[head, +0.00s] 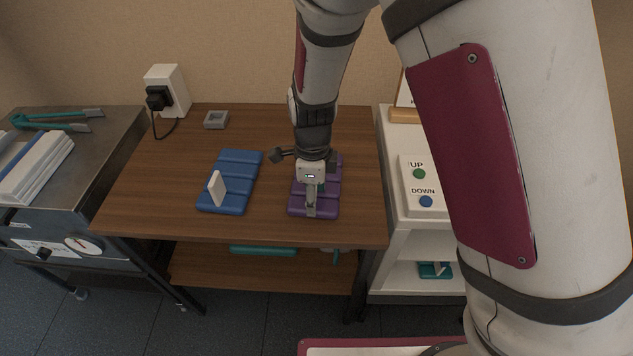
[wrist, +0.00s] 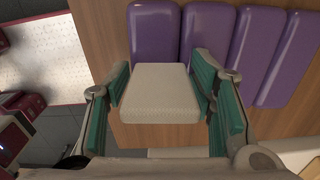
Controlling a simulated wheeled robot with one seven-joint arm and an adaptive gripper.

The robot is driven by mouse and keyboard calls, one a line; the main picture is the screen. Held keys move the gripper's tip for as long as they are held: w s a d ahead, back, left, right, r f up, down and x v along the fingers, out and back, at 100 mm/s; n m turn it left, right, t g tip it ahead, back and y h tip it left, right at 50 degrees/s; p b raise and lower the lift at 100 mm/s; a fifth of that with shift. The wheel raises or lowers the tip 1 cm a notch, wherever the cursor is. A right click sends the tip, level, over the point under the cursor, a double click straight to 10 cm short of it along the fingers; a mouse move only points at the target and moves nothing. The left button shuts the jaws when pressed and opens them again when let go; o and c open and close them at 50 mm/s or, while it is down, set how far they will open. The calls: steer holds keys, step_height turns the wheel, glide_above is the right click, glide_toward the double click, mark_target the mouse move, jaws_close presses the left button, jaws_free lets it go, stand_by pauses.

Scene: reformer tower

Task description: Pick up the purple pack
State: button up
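The purple pack (head: 312,208) lies flat on the wooden table, on its right half. In the wrist view the purple pack (wrist: 245,45) shows as several rounded purple strips. Its pale upright tab (wrist: 158,95) fills most of the space between the fingers of my gripper (wrist: 162,85). The teal pads stand close along both sides of the tab. I cannot tell whether they press on it. In the head view my gripper (head: 314,188) points down over the pack and hides part of it.
A blue pack (head: 230,180) with a white tab lies to the left on the table. A small grey block (head: 216,119) sits at the back. A white unit (head: 417,178) with UP and DOWN buttons stands right, a metal cart (head: 90,150) left. The table's front left is bare.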

steer(key=c, duration=0.9)
steer(key=shift+r, duration=0.2)
